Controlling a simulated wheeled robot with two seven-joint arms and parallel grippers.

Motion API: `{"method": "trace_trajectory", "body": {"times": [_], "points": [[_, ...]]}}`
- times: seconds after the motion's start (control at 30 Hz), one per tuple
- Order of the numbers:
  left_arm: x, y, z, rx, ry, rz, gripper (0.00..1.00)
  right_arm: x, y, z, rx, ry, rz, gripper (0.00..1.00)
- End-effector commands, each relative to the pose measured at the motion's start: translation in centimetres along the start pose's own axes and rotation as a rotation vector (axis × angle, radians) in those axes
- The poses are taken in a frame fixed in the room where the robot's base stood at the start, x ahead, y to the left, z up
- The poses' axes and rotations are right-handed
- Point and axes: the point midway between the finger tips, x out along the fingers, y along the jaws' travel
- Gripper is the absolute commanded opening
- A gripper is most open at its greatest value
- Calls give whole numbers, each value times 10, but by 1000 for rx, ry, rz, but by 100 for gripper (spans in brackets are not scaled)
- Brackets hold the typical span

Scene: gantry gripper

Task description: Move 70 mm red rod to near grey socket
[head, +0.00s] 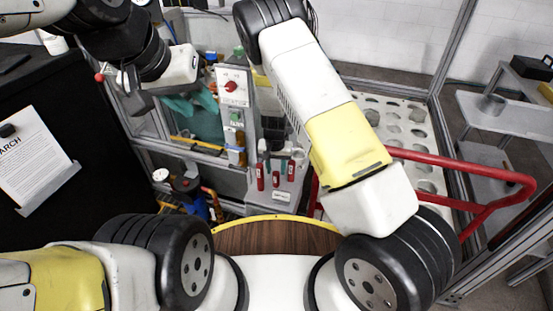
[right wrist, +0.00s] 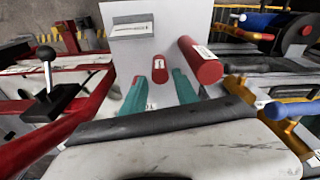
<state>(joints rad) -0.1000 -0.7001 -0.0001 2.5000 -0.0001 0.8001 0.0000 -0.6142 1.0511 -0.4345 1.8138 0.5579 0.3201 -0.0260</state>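Three red rods with white labels stand on a light grey block (head: 262,194) in the head view: a left rod (head: 260,177), a middle rod (head: 276,179) and a right rod (head: 291,170). I cannot read which is 70 mm. In the right wrist view, the teal fingers of my right gripper (right wrist: 159,85) are apart, with a short red rod (right wrist: 160,70) in the gap between them. A larger red rod (right wrist: 203,62) stands just outside the right finger. My right gripper is hidden in the head view. My left gripper (head: 135,98) is high at left, its fingers unclear. I cannot make out the grey socket.
A panel with a red knob (head: 231,87) stands behind the rods. A red tubular rail (head: 480,170) runs on the right, beside a perforated light board (head: 400,120). A black board with a paper sheet (head: 30,160) is at left. Metal frame posts border the area.

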Motion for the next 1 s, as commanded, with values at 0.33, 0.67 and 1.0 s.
{"method": "trace_trajectory", "body": {"times": [0.33,0.67,1.0], "points": [[0,0,0,0,0,0,36,19,0,0,0,1,-1,36],[0,0,0,0,0,0,36,18,0,0,0,1,-1,0],[0,0,0,0,0,0,36,9,-1,-3,-2,4,-2,0]]}}
